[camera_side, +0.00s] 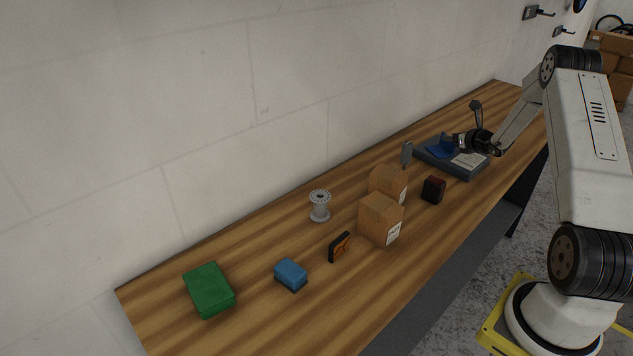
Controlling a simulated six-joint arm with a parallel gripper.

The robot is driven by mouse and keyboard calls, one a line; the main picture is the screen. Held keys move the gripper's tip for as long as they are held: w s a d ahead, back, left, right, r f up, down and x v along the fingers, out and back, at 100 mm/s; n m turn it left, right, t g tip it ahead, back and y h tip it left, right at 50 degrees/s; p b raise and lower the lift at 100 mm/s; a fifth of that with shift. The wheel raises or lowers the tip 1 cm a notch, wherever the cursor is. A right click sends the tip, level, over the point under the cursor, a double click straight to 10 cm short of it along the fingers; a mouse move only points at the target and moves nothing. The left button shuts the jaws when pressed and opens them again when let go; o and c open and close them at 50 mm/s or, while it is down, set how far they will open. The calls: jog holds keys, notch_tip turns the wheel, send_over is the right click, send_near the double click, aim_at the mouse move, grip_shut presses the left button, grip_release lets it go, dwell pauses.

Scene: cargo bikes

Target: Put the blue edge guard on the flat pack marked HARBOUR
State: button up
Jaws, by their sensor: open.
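A dark grey flat pack (460,171) lies toward the far end of the bench, with a white label on its top. The label's lettering is too small to read, so I cannot tell whether it says HARBOUR. A blue piece (437,152), which looks like the edge guard, lies on the left part of the pack's top. Its far side is partly hidden by my gripper. My gripper (450,142) is open right beside and just above the blue piece. I cannot tell whether its fingers touch it.
Two cardboard cartons (381,219) and a dark red box (433,189) stand nearer. A spool (319,206), an orange-black item (339,247), a blue block (290,274) and a green box (209,289) lie further left. A grey upright piece (407,153) stands by the pack. The wall runs behind.

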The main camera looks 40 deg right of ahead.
jog(key=shift+v, duration=2.65)
